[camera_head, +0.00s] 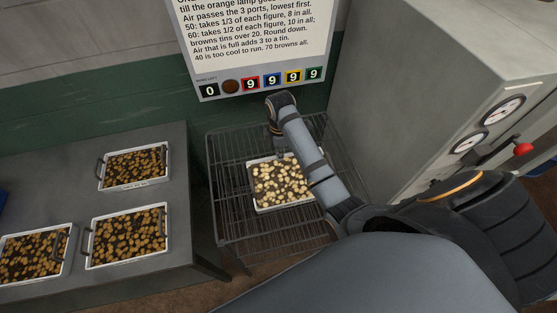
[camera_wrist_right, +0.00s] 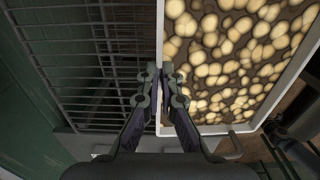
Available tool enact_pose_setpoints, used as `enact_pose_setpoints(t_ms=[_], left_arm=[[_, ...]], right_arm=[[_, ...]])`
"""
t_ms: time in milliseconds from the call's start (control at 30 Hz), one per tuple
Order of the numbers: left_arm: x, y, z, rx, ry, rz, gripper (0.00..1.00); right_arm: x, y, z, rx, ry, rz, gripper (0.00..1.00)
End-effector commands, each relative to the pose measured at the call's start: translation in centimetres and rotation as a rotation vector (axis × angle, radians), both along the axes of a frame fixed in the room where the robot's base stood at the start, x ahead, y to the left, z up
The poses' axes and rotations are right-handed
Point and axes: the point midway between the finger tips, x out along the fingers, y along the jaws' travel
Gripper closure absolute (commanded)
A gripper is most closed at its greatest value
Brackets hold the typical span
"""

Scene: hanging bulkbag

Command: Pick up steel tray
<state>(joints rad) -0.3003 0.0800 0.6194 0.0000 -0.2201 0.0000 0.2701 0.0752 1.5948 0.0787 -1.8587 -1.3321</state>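The steel tray (camera_head: 286,207) sits on a wire rack in the head view, filled with pale round pieces on a dark bed. In the wrist view its light rim (camera_wrist_right: 160,35) runs up the middle, with the pale pieces to its right. My right gripper (camera_head: 280,154) reaches down at the tray's far edge. In the wrist view the right gripper (camera_wrist_right: 161,74) has one finger on each side of the rim, with the tips drawn close together on it. The arm covers part of the tray's right side. My left gripper is not in view.
The wire rack (camera_head: 232,222) stands between a grey table (camera_head: 190,225) and a grey cabinet (camera_head: 400,60) with gauges and a red knob (camera_head: 523,149). Three trays of browned pieces (camera_head: 135,165) sit on the table. A sign (camera_head: 250,40) hangs behind the rack.

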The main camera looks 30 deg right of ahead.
Motion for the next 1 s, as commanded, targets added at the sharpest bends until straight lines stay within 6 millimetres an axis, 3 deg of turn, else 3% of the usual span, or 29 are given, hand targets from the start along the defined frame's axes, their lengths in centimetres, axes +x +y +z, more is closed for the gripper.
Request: enact_pose_setpoints(t_ms=[100, 200, 300, 500, 1000], left_arm=[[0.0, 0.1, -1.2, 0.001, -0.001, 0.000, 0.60], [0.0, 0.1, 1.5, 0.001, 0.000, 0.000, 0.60], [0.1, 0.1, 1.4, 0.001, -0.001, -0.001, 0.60], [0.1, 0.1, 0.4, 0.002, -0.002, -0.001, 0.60], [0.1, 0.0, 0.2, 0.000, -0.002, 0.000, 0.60]], right_arm=[[-1.8, -1.9, 2.4, -0.009, -0.001, 0.000, 1.00], [-3.6, -3.4, 6.4, -0.012, 0.005, 0.001, 1.00], [-6.0, -5.8, 6.7, -0.017, 0.008, 0.002, 1.00], [-8.5, -8.0, 8.0, -0.013, 0.007, 0.004, 1.00], [-9.9, -9.0, 8.8, -0.002, 0.006, -0.005, 1.00]])
